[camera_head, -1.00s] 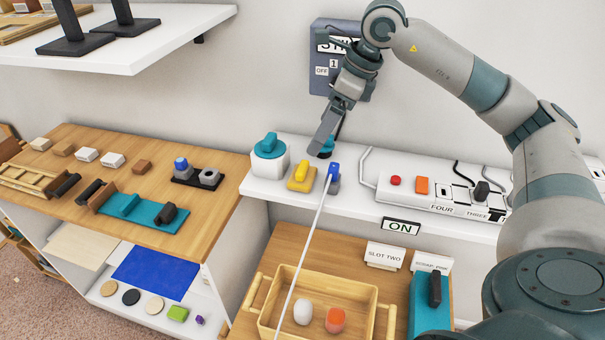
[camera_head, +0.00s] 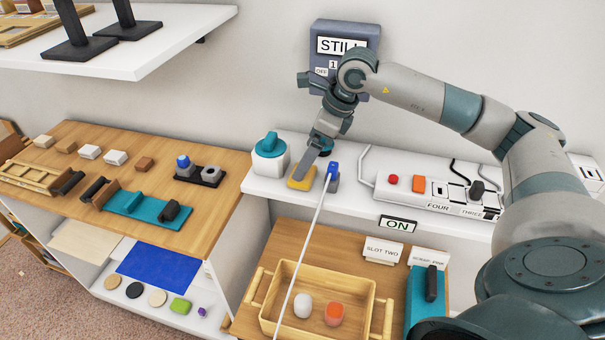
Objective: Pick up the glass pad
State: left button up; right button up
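No thing in view is plainly marked as the glass pad. A yellow pad with a raised grip (camera_head: 299,183) lies on the white wall shelf, between a white block with a teal knob (camera_head: 270,160) and a grey holder with a blue-tipped rod (camera_head: 333,172). My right gripper (camera_head: 309,168) points down right over the yellow pad and hides its raised grip. I cannot tell whether its fingers touch or hold the pad, nor how far apart they are. My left gripper is not in view.
A long thin white rod (camera_head: 303,250) slants from the holder across a wooden tray (camera_head: 262,312). A white power strip (camera_head: 438,206) lies right on the shelf. Round discs (camera_head: 157,298) and a blue sheet (camera_head: 160,274) lie on the lower left shelf.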

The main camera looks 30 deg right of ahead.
jog(key=shift+a+f+p, duration=0.1)
jog(key=shift+f+p, duration=0.35)
jog(key=shift+p, duration=0.05)
jog(key=p+x, duration=0.1)
jog(key=x, duration=0.2)
jog(key=shift+p, duration=0.35)
jog(key=shift+w+f, duration=0.15)
jog(key=shift+f, duration=0.5)
jog(key=c, duration=1.1)
